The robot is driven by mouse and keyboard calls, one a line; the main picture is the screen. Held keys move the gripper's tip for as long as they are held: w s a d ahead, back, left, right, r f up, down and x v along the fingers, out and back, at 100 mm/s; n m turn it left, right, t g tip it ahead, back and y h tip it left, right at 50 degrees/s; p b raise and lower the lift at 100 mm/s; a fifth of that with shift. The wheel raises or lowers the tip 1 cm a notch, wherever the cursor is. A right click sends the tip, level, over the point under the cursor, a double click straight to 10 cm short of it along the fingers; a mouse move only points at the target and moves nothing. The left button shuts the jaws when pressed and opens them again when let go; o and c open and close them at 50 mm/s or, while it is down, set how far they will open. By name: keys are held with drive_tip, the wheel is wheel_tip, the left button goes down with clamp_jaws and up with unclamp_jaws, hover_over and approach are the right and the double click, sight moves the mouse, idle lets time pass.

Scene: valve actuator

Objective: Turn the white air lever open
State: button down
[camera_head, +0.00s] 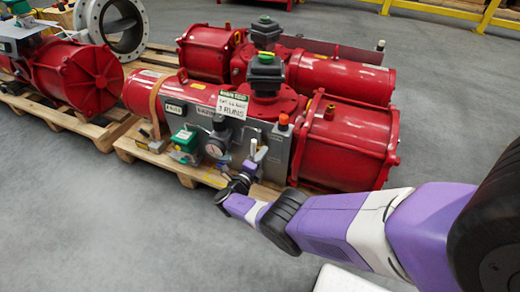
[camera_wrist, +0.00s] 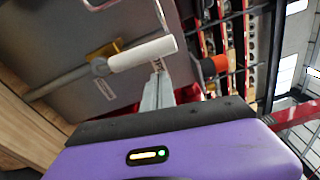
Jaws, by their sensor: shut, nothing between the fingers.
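The white air lever (camera_head: 253,147) stands out from the grey panel on the front of the red valve actuator (camera_head: 345,140). In the wrist view the white lever (camera_wrist: 143,53) is a white cylinder lying across the upper middle, with a brass-coloured fitting at its left end. My gripper (camera_head: 246,172) is at the panel, just below the lever in the head view. Its narrow shut fingers (camera_wrist: 158,75) point up at the lever's right part in the wrist view. I cannot tell whether they touch it.
A pressure gauge (camera_head: 216,148) and a green box (camera_head: 185,141) sit left of the lever. An orange-capped fitting (camera_head: 283,123) is to its right. The actuator rests on a wooden pallet (camera_head: 190,174). The grey floor (camera_head: 100,220) in front is clear.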

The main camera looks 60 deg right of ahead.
drive_tip(key=s+a+p, duration=0.1)
drive_tip(key=a+p, duration=0.1)
drive_tip(key=a, duration=0.7)
drive_tip(key=shift+s+a, duration=0.2)
drive_tip(key=shift+s, duration=0.15)
